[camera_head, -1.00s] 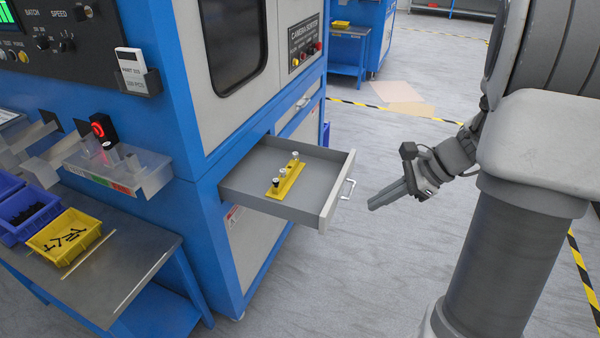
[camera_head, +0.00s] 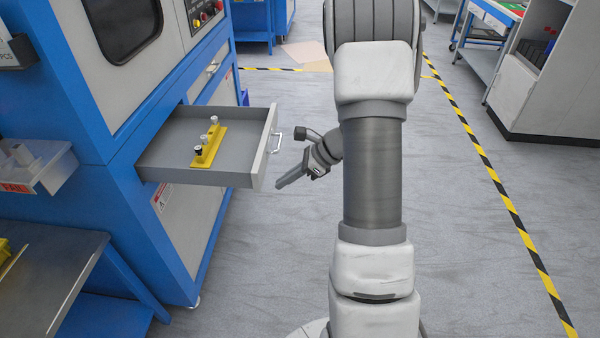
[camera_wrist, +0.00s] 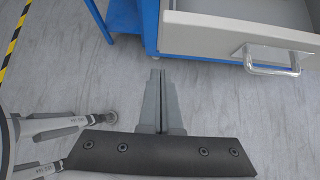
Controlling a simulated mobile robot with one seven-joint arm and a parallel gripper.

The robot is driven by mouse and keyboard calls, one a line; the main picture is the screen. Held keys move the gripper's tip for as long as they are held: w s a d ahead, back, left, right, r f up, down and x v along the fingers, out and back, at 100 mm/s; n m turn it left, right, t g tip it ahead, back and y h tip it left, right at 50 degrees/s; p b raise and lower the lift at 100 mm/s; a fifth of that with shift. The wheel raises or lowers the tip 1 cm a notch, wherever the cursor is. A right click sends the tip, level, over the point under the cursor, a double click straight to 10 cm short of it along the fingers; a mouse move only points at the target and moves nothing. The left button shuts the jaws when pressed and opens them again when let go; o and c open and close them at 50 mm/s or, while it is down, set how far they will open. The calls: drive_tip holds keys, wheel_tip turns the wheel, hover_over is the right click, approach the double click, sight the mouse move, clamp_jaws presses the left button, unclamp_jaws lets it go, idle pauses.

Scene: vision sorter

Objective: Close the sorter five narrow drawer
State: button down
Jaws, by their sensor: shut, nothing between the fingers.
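The narrow drawer (camera_head: 215,175) of the blue sorter stands pulled out, with grey walls and a silver bar handle (camera_head: 275,138) on its front. A yellow block with several small knobs (camera_head: 209,147) lies inside it. My gripper (camera_head: 279,185) is shut and empty, just right of the drawer front and slightly below the handle in the head view. In the wrist view my gripper (camera_wrist: 157,75) points at the floor, with the drawer front (camera_wrist: 235,32) and handle (camera_wrist: 272,66) at the upper right. The fingers appear apart from the drawer.
The blue sorter cabinet (camera_head: 110,185) stands at the left. A metal-topped bench (camera_head: 40,270) is at lower left. The grey floor right of my arm is open up to a yellow-black line (camera_head: 500,190). A grey cabinet (camera_head: 535,80) stands at the back right.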

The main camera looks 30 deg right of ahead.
sight(140, 169)
drive_tip(key=shift+w+a+r, duration=0.1)
drive_tip(key=shift+w+a, duration=0.45)
drive_tip(key=shift+a, duration=0.2)
drive_tip(key=shift+w+a+r, duration=0.1)
drive_tip(key=shift+w+a, duration=0.4)
drive_tip(key=shift+a, duration=0.25)
drive_tip(key=shift+w+a, duration=0.3)
drive_tip(key=shift+a, duration=0.25)
drive_tip(key=w+a+p, duration=0.2)
drive_tip(key=w+a, duration=0.4)
drive_tip(key=a, duration=0.3)
drive_tip(key=w+a+p, duration=0.2)
drive_tip(key=w+a, duration=0.4)
drive_tip(key=a, duration=0.3)
drive_tip(key=w+a+p, duration=0.2)
drive_tip(key=w+a, duration=0.4)
drive_tip(key=a, duration=0.3)
drive_tip(key=shift+w+a, duration=0.25)
drive_tip(key=shift+w+a+r, duration=0.1)
drive_tip(key=shift+w+a, duration=0.1)
drive_tip(key=shift+a+r, duration=0.1)
